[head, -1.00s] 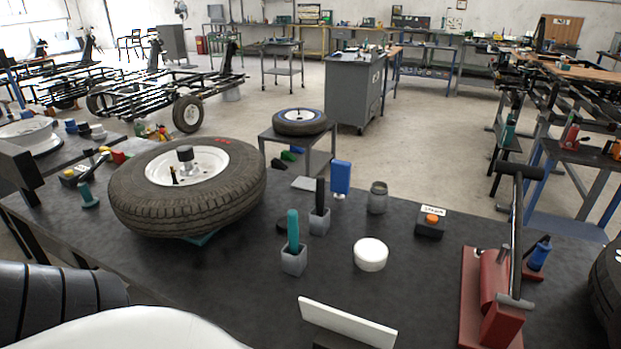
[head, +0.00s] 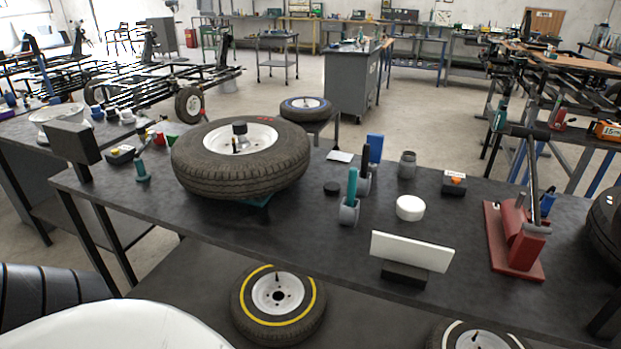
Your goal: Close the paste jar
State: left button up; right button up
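A small grey jar (head: 407,165) stands upright at the back of the dark workbench, right of the blue-handled tool. A low white round container (head: 410,208) with a flat white top sits in front of it. A flat black disc (head: 332,188), possibly a lid, lies on the bench left of the tool holders. I cannot tell for certain which of these is the paste jar. Neither of my grippers is in view.
The bench (head: 330,228) also bears a large tyre (head: 240,178), holders with teal and blue-handled tools (head: 350,208), a white panel on a black base (head: 411,252), a button box (head: 454,183) and a red lever press (head: 516,240). A yellow-striped wheel (head: 279,300) lies below.

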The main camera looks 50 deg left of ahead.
aim_at(406, 164)
jog(key=u, duration=0.7)
